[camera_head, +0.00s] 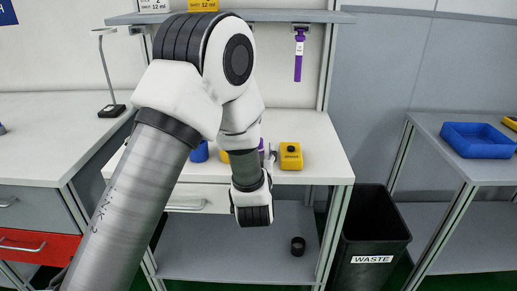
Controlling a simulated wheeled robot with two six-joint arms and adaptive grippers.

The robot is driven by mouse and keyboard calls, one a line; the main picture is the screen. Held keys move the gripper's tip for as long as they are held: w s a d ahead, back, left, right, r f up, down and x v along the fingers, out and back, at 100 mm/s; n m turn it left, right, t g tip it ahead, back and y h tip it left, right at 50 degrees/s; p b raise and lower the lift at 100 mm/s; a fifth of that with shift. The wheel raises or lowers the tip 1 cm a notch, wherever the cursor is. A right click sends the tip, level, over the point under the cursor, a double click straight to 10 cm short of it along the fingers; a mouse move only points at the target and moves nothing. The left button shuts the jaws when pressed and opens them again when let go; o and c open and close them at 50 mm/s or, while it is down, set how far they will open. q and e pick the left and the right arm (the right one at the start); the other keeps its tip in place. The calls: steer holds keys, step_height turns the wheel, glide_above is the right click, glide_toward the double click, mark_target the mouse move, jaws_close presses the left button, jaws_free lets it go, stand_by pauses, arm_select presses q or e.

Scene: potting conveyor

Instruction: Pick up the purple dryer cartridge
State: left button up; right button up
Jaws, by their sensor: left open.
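A slim purple object with a white label (299,55) hangs upright on the wall below the shelf. A small bit of another purple thing (261,145) shows on the bench just behind my left wrist, mostly hidden. I cannot tell for sure which of them is the dryer cartridge. My left arm comes in from the lower left, bends at the top and drops to the bench front. My left gripper (271,156) is open, mostly hidden behind its own wrist, close to the partly hidden purple thing. My right gripper is not in view.
A yellow block-shaped item (290,156) stands on the white bench (320,150) right of my gripper; a blue item (200,152) is left of it. A black waste bin (372,235) stands right of the bench. A blue tray (477,140) lies on the right-hand table.

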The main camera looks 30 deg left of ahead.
arm_select(q)
steer(key=x, duration=0.5)
steer(key=shift+f, duration=0.1)
steer(key=shift+s, duration=0.15)
steer(key=shift+c, duration=0.4)
jaws_close()
steer(key=shift+r, duration=0.2)
step_height(320, 180, up, 10)
steer(key=shift+f+p, duration=0.2)
steer(key=shift+p, duration=0.6)
steer(key=shift+r, duration=0.1)
